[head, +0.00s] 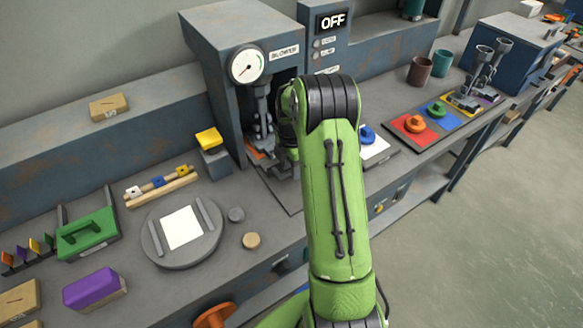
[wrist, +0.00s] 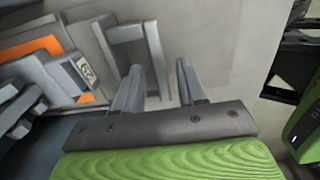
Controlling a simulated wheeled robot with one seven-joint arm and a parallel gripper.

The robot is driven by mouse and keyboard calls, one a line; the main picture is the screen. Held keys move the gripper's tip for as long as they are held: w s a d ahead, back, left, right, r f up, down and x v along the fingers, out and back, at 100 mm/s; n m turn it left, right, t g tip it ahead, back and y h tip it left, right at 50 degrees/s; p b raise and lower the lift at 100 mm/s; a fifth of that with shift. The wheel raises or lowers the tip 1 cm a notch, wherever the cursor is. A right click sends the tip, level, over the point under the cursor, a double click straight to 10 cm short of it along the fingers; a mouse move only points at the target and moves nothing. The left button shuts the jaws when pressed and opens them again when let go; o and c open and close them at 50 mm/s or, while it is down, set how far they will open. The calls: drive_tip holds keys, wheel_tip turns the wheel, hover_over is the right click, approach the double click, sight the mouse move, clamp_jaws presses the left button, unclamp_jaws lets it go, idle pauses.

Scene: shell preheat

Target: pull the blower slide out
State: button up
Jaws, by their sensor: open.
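The blower (head: 225,70) is a tall dark grey housing with a dial and a "BLOWER" label. The slide (head: 262,153) shows low in its opening as grey and orange parts, partly hidden by my arm. In the wrist view the slide (wrist: 48,72) is grey with orange patches and a small label plate. A grey bracket-shaped handle (wrist: 127,33) stands out to the right of it. My gripper (wrist: 159,65) is open, with one finger on each side of the handle's outer bar. I cannot tell whether the fingers touch it. The head view hides the fingers behind my arm.
A round turntable (head: 185,257) with a white square stands left of the blower on the bench. A yellow block (head: 208,138) is on a grey post beside the housing. Coloured pads (head: 415,135) lie to the right. The bench front below the blower opens onto floor.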

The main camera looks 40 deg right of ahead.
clamp_jaws()
idle(0.3)
drive_tip(key=shift+s, duration=0.15)
